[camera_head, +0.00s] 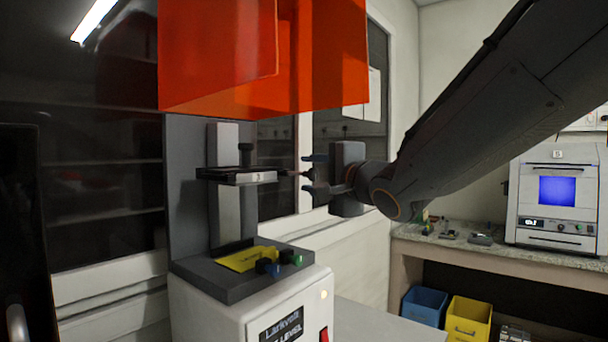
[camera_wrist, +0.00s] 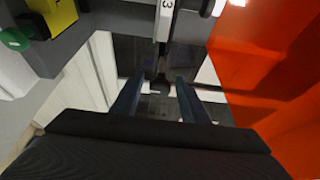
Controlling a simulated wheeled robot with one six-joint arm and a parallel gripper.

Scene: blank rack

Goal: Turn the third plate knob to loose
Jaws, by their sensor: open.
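The plate marked 3 (camera_head: 250,177) is a flat dark plate with a pale front label, held out from the upright column. A thin dark stem, seemingly the plate's knob (camera_head: 291,173), sticks out from its right end. My gripper (camera_head: 307,174) is open at that end, fingers pointing left, one above and one below the stem's line. In the wrist view the plate label (camera_wrist: 165,20) is at the top, and the stem (camera_wrist: 162,65) points down toward the gap between my open fingers (camera_wrist: 159,82). Contact and the knob's setting cannot be told.
An orange hood (camera_head: 235,60) hangs close above the plate. A dark upright knob (camera_head: 245,152) stands on the plate. Below is a grey deck (camera_head: 215,284) with a yellow plate (camera_head: 247,258) and blue and green knobs, on a white cabinet (camera_head: 205,315). A bench (camera_head: 480,245) stands right.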

